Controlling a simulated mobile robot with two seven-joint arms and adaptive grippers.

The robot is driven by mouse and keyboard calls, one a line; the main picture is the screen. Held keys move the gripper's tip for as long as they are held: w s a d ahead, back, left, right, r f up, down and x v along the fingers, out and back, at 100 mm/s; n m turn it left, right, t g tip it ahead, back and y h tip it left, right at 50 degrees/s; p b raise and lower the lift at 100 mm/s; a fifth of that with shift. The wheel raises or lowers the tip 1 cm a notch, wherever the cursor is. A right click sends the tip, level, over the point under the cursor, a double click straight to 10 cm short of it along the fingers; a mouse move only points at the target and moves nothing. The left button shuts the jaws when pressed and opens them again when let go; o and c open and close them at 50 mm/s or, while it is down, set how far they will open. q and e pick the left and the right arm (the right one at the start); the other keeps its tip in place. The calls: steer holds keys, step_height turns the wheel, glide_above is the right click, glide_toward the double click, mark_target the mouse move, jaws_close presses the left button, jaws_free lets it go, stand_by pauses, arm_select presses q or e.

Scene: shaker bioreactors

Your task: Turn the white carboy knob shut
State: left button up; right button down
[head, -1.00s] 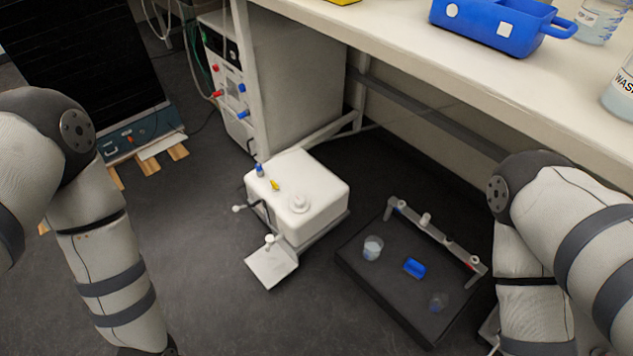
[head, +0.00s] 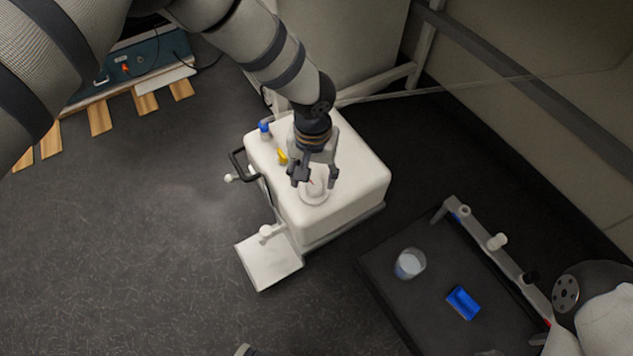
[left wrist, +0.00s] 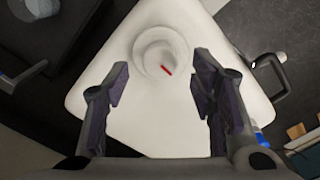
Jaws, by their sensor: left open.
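The white carboy (head: 355,180) stands low near the floor, a white box-shaped body. Its round white knob (head: 314,196) is on top and also shows in the left wrist view (left wrist: 158,50), with a red mark on it. My left gripper (head: 317,178) points down over the knob, its open fingers partly hiding it. In the left wrist view the left gripper (left wrist: 160,82) is open and empty, and the knob lies between and just beyond the fingertips. I cannot tell whether they touch it. My right gripper is not visible.
A blue-capped fitting (head: 264,130) and a yellow part (head: 282,157) stand on the carboy near my left gripper. A white plate (head: 268,264) lies in front. A dark platform (head: 400,305) at right bears a beaker (head: 409,263) and a blue piece (head: 463,302). Floor at left is clear.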

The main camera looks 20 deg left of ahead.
mark_target(314, 188)
arm_select(q)
step_height(314, 188, down, 3)
steer(key=shift+r+b, duration=0.1)
steer(key=shift+b, duration=0.2)
steer(key=c, duration=1.1)
steer(key=shift+c, duration=0.2)
